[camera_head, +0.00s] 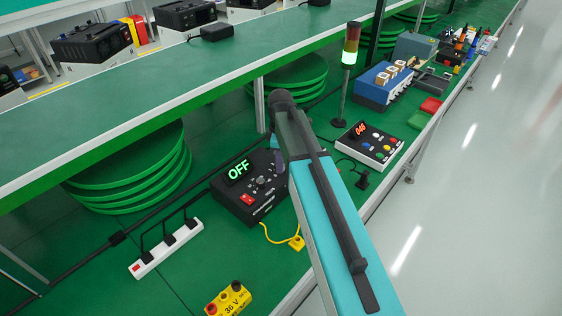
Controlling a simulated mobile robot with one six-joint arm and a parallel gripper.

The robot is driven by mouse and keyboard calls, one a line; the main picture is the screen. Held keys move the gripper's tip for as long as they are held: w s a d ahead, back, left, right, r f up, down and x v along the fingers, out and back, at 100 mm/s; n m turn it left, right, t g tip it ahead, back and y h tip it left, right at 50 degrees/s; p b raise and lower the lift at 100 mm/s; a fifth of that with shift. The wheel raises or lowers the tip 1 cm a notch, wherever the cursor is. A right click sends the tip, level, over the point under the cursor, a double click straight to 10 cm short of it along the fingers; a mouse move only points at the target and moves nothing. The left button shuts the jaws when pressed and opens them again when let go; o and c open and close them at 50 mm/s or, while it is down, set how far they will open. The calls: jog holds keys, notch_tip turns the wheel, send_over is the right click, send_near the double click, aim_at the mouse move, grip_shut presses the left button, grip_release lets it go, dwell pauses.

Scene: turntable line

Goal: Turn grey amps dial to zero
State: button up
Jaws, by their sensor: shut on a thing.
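A black power unit (250,186) sits on the green bench left of my arm. Its green display (239,169) reads OFF. A red rocker switch (246,199) is on its front face. A small grey dial (261,180) and other small controls show right of the display. My teal and dark arm covers the right end of the unit. My gripper's fingers are hidden behind the arm, so I cannot see what they touch. I cannot read the dial's marks or tell which dial is for amps.
A yellow cable runs from the unit to a yellow plug (297,243). A white button panel (370,145) and a signal tower (349,60) stand right of my arm. A shelf (215,90) overhangs behind.

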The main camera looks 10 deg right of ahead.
jog(key=shift+w+d+r+n, duration=0.1)
jog(key=shift+n, duration=1)
jog(key=o, duration=1)
jog(key=shift+o, duration=0.2)
notch_tip(320, 180, up, 14)
jog(key=b, duration=0.2)
jog(key=shift+b, duration=0.4)
